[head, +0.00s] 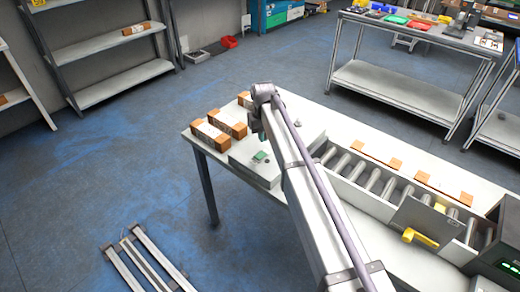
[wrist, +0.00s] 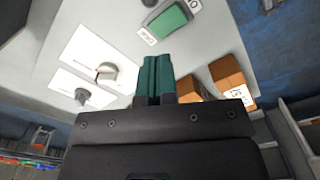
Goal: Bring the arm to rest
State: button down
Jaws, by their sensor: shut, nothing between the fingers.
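My gripper shows in the wrist view (wrist: 158,75), with its two green fingers pressed together and nothing between them. In the head view my arm reaches over the table (head: 310,110), and its wrist end hangs above a grey control panel (head: 245,165). The fingertips are mostly hidden there by my own wrist. The panel carries a green button (head: 260,155). The button also shows in the wrist view (wrist: 170,22), beyond the fingertips and apart from them in the picture. Grey knobs on white plates (wrist: 105,70) lie left of the fingers.
Brown and white boxes (head: 210,136) stand on the table's left end, close to my wrist. Right of my arm is a roller conveyor (head: 372,180) with boxes (head: 443,188) along its far side and a yellow handle (head: 420,238). Shelves (head: 110,45) stand at back left. Open floor lies left.

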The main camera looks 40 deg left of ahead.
jog(key=shift+r, duration=0.3)
jog(key=s+d+m, duration=0.3)
jog(key=d+m, duration=0.1)
jog(key=d, duration=1.7)
jog(key=s+d+m, duration=0.3)
jog(key=s+d, duration=0.1)
jog(key=d, duration=1.7)
jog(key=s+d+m, duration=0.3)
jog(key=d+m, duration=0.1)
jog(key=d, duration=1.8)
jog(key=shift+s+m, duration=0.25)
jog(key=shift+m, duration=0.05)
jog(key=c, duration=1.8)
grip_release()
